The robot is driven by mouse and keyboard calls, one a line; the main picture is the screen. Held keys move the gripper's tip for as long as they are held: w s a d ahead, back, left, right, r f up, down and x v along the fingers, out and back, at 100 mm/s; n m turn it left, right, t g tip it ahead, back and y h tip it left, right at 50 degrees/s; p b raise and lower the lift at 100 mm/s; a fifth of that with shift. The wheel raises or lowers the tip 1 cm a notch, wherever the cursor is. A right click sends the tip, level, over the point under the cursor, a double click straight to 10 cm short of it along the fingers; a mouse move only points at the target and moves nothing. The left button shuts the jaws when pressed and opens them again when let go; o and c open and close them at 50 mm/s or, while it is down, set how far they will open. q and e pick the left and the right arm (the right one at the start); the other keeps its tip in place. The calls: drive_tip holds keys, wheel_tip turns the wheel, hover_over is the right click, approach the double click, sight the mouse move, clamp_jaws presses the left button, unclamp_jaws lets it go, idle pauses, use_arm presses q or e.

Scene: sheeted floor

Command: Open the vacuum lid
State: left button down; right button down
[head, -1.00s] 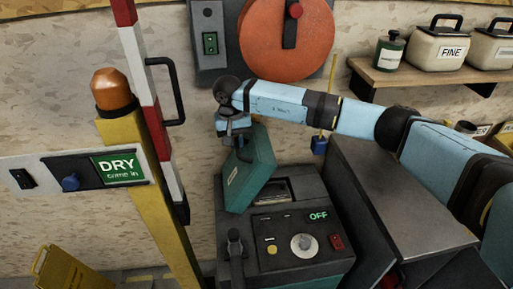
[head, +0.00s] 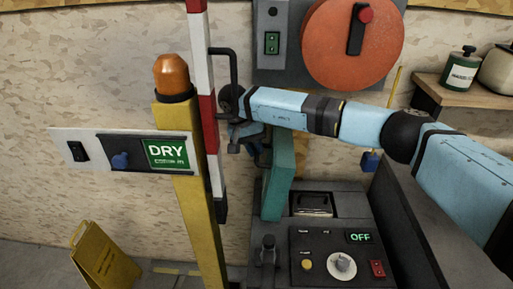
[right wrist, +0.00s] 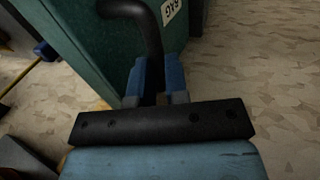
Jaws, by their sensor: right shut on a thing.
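The vacuum's teal lid (head: 281,170) stands nearly upright at the left side of the dark vacuum body (head: 346,203). An open compartment (head: 312,205) shows to its right. The panel display (head: 360,237) reads OFF. My right gripper (head: 260,150) is at the upper left of the lid, partly hidden behind my forearm and the lid. In the right wrist view its blue fingers (right wrist: 158,85) are shut around the lid's black curved handle (right wrist: 145,20); the teal lid face (right wrist: 90,40) is beside them. My left gripper is not in view.
A red-and-white barrier post (head: 207,110) with a black handle stands close left of my right gripper. A yellow post with an orange lamp (head: 171,76) and DRY sign is beside it. A grey cabinet (head: 415,225) flanks the vacuum's right; an orange disc (head: 335,45) hangs above.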

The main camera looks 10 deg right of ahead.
drive_tip(key=shift+s+f, duration=0.15)
drive_tip(key=shift+f, duration=0.35)
drive_tip(key=c, duration=1.1)
unclamp_jaws()
drive_tip(key=shift+d, duration=0.15)
drive_tip(key=shift+r, duration=0.1)
drive_tip(key=shift+r, duration=0.15)
